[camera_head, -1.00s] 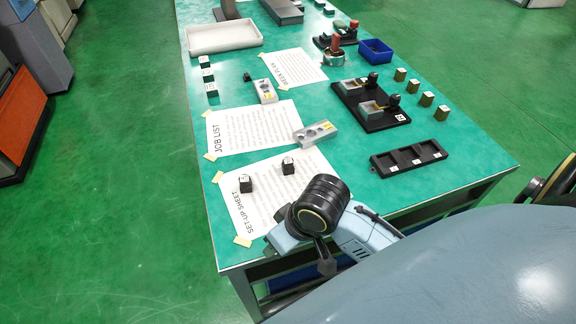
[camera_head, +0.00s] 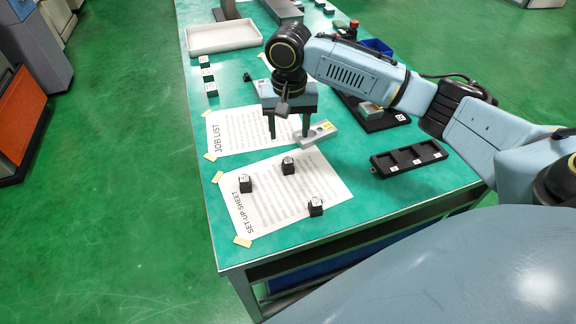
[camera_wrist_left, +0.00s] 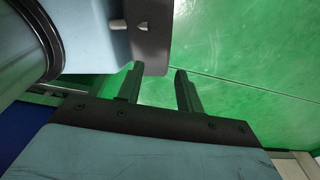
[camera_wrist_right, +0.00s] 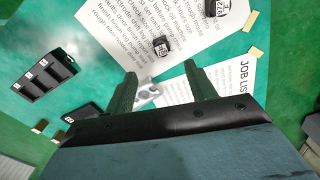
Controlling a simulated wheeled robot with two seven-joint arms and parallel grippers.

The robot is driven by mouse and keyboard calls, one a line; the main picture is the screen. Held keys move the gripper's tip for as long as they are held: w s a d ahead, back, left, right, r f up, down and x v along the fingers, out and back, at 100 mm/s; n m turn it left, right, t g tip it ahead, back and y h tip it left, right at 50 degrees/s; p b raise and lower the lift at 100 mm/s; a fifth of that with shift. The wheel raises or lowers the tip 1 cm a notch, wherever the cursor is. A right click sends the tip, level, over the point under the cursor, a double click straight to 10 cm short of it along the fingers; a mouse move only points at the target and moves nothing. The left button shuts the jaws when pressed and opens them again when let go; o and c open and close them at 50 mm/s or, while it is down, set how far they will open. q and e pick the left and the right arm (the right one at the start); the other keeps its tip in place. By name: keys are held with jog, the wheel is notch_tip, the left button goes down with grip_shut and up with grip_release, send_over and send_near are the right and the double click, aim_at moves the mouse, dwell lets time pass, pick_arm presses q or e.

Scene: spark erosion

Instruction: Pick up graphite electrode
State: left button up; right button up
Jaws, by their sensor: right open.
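Three small dark cubes with white-labelled tops, which look like the graphite electrodes, stand on the set-up sheet: one at left (camera_head: 245,184), one at the back (camera_head: 288,166), one nearer the front (camera_head: 316,207). Two labelled dark cubes also show in the right wrist view, one near the middle (camera_wrist_right: 160,46) and one at the top edge (camera_wrist_right: 217,8). My right gripper (camera_head: 289,128) is open and empty, pointing down above the job list, behind the cubes. Its spread fingers show in the right wrist view (camera_wrist_right: 160,74). My left gripper (camera_wrist_left: 159,72) is open and empty, outside the head view.
A grey block with round recesses (camera_head: 315,134) lies just beside my right fingers. A black three-pocket tray (camera_head: 384,167) is at right. A white tray (camera_head: 222,45) stands at the back left. Several small labelled blocks line the left edge. My right arm hides much of the back right.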

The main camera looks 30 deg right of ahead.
jog(key=b, duration=0.1)
send_over(288, 160)
jog(key=f, duration=0.6)
jog(key=shift+s+a+f, duration=0.1)
jog(key=shift+s+f, duration=0.15)
jog(key=shift+s, duration=0.15)
jog(key=shift+f, duration=0.5)
jog(key=f, duration=0.1)
jog(key=f+b, duration=0.1)
jog(key=f, duration=0.1)
jog(key=f+b, duration=0.1)
jog(key=f, duration=0.1)
jog(key=shift+w, duration=0.35)
jog(key=shift+c, duration=1.2)
jog(key=c, duration=0.9)
pick_arm(q)
jog(key=shift+y, duration=0.3)
jog(key=a+f, duration=0.3)
jog(key=shift+a, duration=0.15)
